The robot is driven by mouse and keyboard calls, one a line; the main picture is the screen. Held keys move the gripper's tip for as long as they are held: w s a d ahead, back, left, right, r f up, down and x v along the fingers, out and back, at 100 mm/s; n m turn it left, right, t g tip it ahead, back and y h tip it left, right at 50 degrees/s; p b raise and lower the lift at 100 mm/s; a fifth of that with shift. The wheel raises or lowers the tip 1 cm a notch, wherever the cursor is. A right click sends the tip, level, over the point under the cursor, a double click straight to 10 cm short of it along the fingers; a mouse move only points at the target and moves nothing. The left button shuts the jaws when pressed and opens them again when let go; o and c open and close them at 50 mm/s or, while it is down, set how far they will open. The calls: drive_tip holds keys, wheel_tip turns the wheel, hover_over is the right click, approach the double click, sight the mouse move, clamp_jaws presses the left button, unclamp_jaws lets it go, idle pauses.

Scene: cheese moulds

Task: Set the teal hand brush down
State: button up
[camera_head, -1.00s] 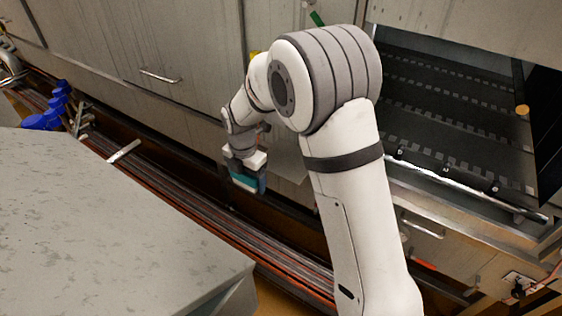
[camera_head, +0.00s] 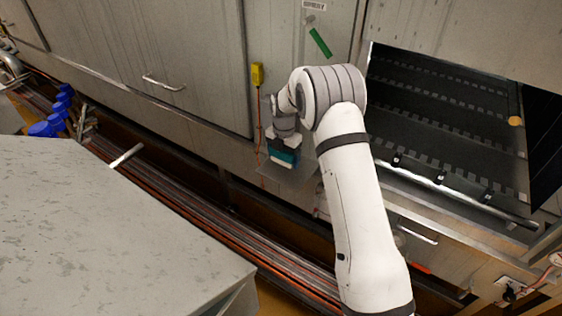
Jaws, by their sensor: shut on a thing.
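The teal hand brush (camera_head: 283,155) is at the end of my arm, left of the arm's elbow. Its teal body shows with a pale lower edge. My gripper (camera_head: 285,143) is shut on the brush and holds it over a small grey metal shelf or plate (camera_head: 291,178) on the machine front. I cannot tell whether the brush touches that plate. The fingers are small and mostly hidden by the wrist and the brush.
A grey table (camera_head: 110,230) fills the lower left. A yellow box (camera_head: 257,75) hangs on the cabinet front. A dark conveyor opening (camera_head: 445,110) lies to the right of my arm. Pipes (camera_head: 215,220) run along the floor, with blue items (camera_head: 62,108) at the left.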

sight(284, 172)
wheel_tip(284, 172, down, 4)
drive_tip(key=shift+s+r+p, duration=0.1)
drive_tip(key=shift+r+p, duration=0.15)
drive_tip(key=shift+p, duration=0.25)
drive_tip(key=shift+w+d+f, duration=0.15)
drive_tip(key=shift+w+f, duration=0.05)
drive_tip(key=shift+w, duration=0.05)
drive_tip(key=shift+f+b, duration=0.55)
drive_tip(key=shift+f, duration=0.05)
drive_tip(key=o, duration=1.2)
drive_tip(key=shift+s, duration=0.15)
drive_tip(key=shift+f, duration=0.1)
